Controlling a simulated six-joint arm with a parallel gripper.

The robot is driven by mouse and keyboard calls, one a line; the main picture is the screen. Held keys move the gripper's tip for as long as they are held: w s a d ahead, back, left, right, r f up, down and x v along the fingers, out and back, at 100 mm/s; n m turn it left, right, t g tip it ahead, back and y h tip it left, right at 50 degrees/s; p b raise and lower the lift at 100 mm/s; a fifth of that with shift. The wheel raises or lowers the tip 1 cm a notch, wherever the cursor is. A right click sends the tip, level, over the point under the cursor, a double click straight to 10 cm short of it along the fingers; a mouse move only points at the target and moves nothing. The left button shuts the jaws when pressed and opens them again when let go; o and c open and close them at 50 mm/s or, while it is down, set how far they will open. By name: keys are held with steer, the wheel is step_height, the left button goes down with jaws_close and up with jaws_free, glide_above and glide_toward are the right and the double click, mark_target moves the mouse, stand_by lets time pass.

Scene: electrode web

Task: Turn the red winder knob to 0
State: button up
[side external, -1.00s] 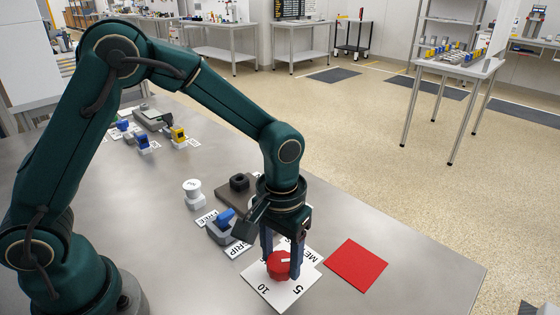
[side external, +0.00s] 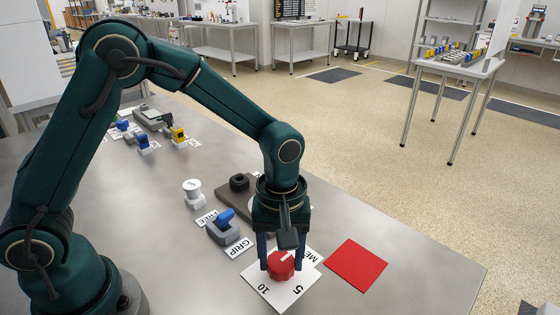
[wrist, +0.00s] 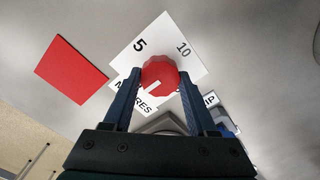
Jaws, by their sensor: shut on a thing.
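The red winder knob (side external: 281,265) stands on a white dial card (side external: 282,294); the wrist view shows the knob (wrist: 161,75) and the card (wrist: 157,38) too. The figures 5 and 10 show on the card; I see no 0, and part of the card is hidden by my gripper and the knob. The knob's white pointer line aims to the upper right in the side view, to the lower left in the wrist view, away from 5 and 10. My gripper (side external: 281,264) points down, shut on the knob with one finger on each side.
A red square (side external: 357,265) lies right of the card. A METRES label (wrist: 133,98) adjoins the card. A grey device with a blue lever (side external: 224,226), a GRIP label (side external: 239,248), a white spool-like part (side external: 193,193) and a dark block (side external: 239,183) stand left and behind.

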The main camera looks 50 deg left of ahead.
mark_target(281, 261)
stand_by(0.4)
steer(key=o, duration=1.4)
steer(key=shift+c, duration=0.2)
steer(key=shift+r, duration=2.6)
